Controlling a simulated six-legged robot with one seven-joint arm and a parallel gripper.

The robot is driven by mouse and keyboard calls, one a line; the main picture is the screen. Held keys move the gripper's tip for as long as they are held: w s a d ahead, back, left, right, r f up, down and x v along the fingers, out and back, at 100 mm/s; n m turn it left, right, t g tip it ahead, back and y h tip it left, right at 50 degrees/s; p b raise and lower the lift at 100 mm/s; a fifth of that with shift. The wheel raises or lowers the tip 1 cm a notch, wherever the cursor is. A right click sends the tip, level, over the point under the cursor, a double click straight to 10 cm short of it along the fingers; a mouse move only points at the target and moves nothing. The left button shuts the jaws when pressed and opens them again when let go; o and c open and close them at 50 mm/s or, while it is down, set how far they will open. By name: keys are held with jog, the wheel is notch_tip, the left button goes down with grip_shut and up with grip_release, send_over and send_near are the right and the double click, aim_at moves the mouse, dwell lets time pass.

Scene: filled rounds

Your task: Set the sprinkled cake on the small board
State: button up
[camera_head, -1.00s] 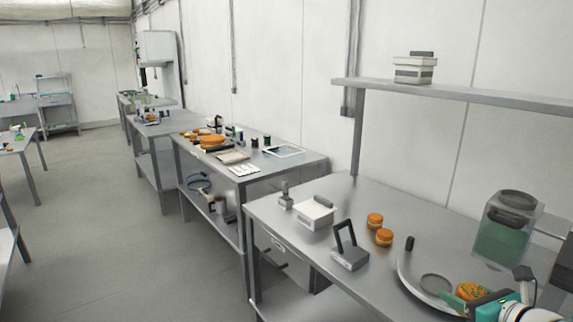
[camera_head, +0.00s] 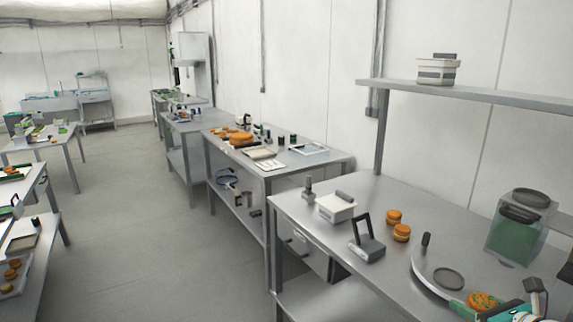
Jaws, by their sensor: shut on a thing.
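The sprinkled cake (camera_head: 484,301), round and orange with green flecks on top, is at the bottom right. My gripper (camera_head: 478,306), teal and white with a green finger pad showing at the cake's left side, is shut on it. The gripper is partly cut off by the frame edge, and the cake's underside is hidden. Cake and gripper are over the near right part of the steel table, by a pale curved tray (camera_head: 424,268) with a dark disc. I cannot tell which of the flat pieces in view is the small board.
Two orange round cakes (camera_head: 401,233), a dark handled block (camera_head: 367,248) and a white lidded box (camera_head: 336,207) stand on the near table. A clear green-filled container (camera_head: 514,240) is at right. A second table (camera_head: 315,168) holds flat trays and food. Floor at left is open.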

jog(key=w+a+f+n+g+y, duration=0.2)
jog(key=w+a+f+n+y, duration=0.2)
jog(key=a+f, duration=0.7)
jog(key=w+a+f+n+g+y, duration=0.3)
jog(key=w+a+f+n+y, duration=0.2)
jog(key=a, duration=1.2)
jog(key=w+f, duration=0.3)
jog(key=f, duration=0.3)
jog(key=shift+w+g, duration=0.2)
jog(key=shift+g, duration=0.1)
jog(key=shift+a, duration=0.15)
